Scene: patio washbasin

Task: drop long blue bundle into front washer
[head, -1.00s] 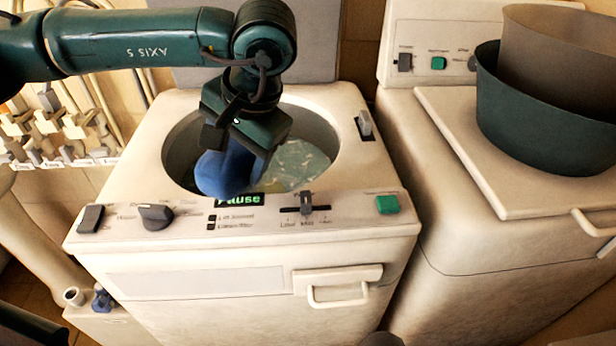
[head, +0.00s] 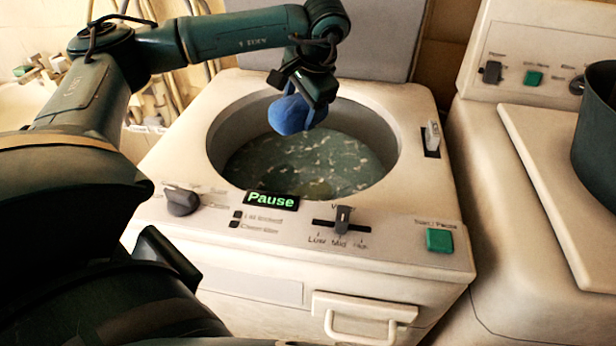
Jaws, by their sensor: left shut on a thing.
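The long blue bundle (head: 291,115) is held by my left gripper (head: 300,95), which is shut on it. The bundle hangs over the open round tub of the front washer (head: 225,262), toward the tub's back left. Water with pale foam (head: 305,165) fills the tub below it. The bundle appears to be above the water, though its exact height is hard to tell. The gripper hides part of the bundle. My right gripper is not in view.
The washer's raised lid (head: 375,35) stands behind the tub. Its front panel shows a lit "Pause" display (head: 271,200), a dark knob (head: 182,201) and a green button (head: 440,240). A second white machine (head: 545,150) with a dark tub (head: 598,140) stands close on the right.

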